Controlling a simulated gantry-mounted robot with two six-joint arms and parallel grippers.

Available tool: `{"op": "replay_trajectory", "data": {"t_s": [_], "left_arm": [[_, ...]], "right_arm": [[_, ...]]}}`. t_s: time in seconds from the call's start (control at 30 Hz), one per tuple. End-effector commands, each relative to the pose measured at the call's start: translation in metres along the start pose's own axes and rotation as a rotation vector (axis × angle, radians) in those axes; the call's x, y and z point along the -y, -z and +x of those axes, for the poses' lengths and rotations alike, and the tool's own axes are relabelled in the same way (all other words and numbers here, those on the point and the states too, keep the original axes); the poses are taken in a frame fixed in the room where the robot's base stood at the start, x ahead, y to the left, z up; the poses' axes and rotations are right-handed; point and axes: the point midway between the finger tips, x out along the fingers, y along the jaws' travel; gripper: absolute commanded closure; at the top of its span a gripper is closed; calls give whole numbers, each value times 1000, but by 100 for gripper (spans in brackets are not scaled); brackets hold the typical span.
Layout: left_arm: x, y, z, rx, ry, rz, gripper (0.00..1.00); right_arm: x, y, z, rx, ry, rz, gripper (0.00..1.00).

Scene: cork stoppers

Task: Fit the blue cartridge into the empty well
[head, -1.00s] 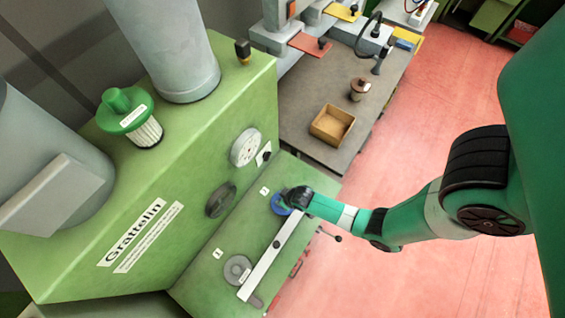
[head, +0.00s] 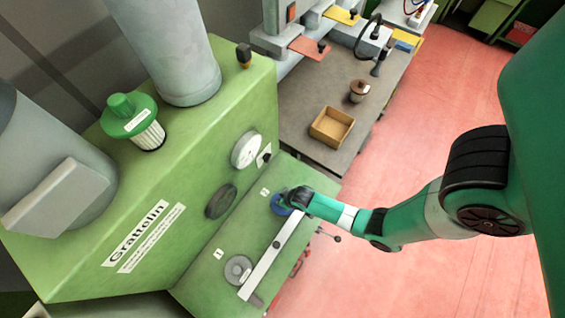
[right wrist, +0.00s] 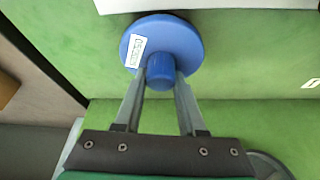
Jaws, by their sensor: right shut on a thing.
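The blue cartridge (head: 281,208) is at the upper end of the green panel, mostly behind my right gripper (head: 290,200). In the right wrist view, its round blue flange (right wrist: 187,40) carries a white label, and my right gripper (right wrist: 161,78) is shut on its blue knob (right wrist: 160,72). The flange lies close over the green surface; its underside and anything below it are hidden, so I cannot tell whether it sits in a well. A grey round fitting (head: 238,270) is at the panel's lower end; I cannot tell whether it is empty. My left gripper is not in view.
A white bar (head: 272,257) runs along the panel between the two positions. A green-capped filter (head: 130,118) stands on the green machine (head: 160,200). A lever with a dark knob (head: 337,238) sticks out at the panel's right. A workbench holds an open box (head: 332,126).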

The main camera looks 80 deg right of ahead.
Motion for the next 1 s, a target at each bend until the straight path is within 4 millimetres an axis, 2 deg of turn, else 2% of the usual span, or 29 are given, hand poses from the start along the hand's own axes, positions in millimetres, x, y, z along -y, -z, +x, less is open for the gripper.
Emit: {"op": "replay_trajectory", "data": {"t_s": [1.0], "left_arm": [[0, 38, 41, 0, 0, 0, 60]], "right_arm": [[-1, 22, -52, 0, 0, 0, 100]]}}
